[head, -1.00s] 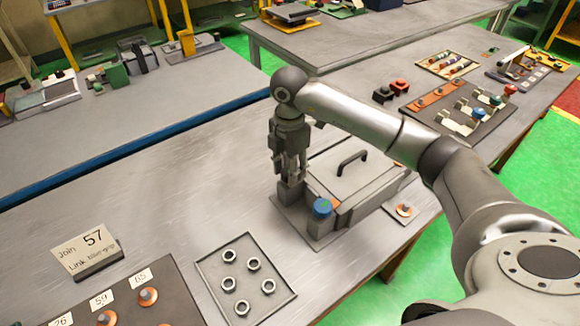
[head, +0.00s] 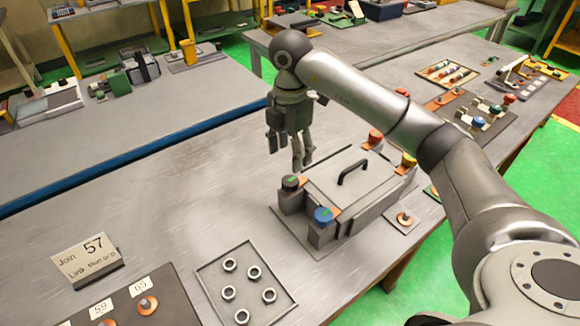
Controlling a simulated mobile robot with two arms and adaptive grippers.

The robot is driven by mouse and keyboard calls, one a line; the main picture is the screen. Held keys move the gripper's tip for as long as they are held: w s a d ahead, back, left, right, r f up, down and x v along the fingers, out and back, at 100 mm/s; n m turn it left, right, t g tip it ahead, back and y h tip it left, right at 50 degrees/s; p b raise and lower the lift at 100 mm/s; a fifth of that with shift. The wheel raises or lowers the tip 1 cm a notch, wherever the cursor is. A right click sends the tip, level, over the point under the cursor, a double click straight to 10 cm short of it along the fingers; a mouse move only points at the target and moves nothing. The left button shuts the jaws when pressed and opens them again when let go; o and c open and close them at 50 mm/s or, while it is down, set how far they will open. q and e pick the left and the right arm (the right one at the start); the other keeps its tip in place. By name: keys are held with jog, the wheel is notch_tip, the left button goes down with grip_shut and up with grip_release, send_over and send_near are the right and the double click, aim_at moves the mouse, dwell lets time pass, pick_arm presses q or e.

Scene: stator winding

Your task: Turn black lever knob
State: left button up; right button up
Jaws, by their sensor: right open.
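A grey box-like fixture with a black handle (head: 353,172) on its lid stands on the table. Its corners carry knobs: a black knob (head: 290,182) at the near left, a blue knob (head: 324,215) at the near right, a red knob (head: 375,136) and a yellow knob (head: 408,160) at the far side. My right gripper (head: 288,160) is open and empty, pointing down, above and apart from the black knob. The black knob is fully in view. My left gripper is not in view.
A tray with several metal nuts (head: 246,285) lies in front of the fixture. A sign reading 57 (head: 88,261) stands at the left. A small plate with an orange-ringed part (head: 404,218) lies right of the fixture. The table's middle left is clear.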

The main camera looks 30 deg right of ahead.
jog(key=shift+r, duration=1.95)
